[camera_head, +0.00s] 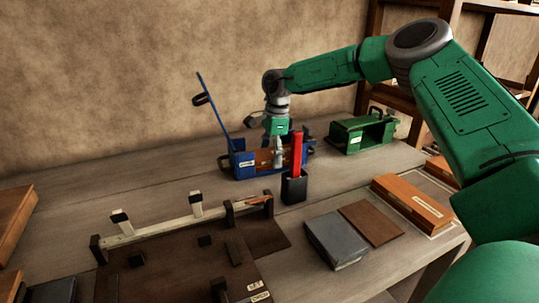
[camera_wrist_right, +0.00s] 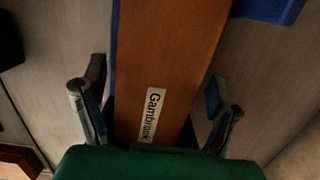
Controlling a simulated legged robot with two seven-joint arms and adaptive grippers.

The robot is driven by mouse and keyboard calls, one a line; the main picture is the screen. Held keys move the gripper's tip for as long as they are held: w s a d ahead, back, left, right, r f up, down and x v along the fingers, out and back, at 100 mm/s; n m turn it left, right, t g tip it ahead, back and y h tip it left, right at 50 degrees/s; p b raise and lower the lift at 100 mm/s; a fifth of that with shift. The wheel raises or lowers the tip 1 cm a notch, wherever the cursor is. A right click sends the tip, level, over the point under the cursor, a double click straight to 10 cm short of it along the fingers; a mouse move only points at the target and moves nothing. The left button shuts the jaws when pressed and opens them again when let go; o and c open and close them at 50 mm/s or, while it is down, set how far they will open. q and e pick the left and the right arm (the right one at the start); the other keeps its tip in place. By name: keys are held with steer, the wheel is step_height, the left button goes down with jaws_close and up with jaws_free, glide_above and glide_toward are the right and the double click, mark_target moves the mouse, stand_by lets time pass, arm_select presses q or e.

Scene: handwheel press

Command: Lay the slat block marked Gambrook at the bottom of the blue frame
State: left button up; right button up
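The slat block marked Gambrook (camera_wrist_right: 168,60) is orange-brown with a white label, seen lengthwise in the right wrist view. Blue edges show beside it, and in the head view an orange-brown block (camera_head: 262,156) sits low within the blue frame (camera_head: 243,171). My right gripper (camera_head: 278,158) points down over the frame. In the right wrist view its fingers (camera_wrist_right: 155,112) stand apart on either side of the block, with visible gaps, so it looks open. The block's underside and the frame's floor are hidden. My left gripper is not in view.
A blue bar (camera_head: 213,112) stands raised at the frame's left end. A black holder (camera_head: 294,189) with a red stick (camera_head: 297,153) stands close in front. A green frame (camera_head: 352,137) is to the right. A dark fixture board (camera_head: 180,272), grey block (camera_head: 336,240) and orange block (camera_head: 411,202) lie nearer.

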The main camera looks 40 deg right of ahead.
mark_target(267, 154)
steer(key=shift+a+r, duration=0.3)
step_height(267, 154, up, 4)
steer(key=shift+a+r+p, duration=0.1)
steer(key=shift+p, duration=0.25)
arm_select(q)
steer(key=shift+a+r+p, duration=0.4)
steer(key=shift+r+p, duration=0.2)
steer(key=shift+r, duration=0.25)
arm_select(e)
step_height(267, 154, up, 8)
steer(key=d, duration=0.1)
steer(key=shift+s, duration=0.2)
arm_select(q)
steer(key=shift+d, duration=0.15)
arm_select(e)
steer(key=shift+d+f, duration=0.2)
steer(key=shift+d, duration=0.15)
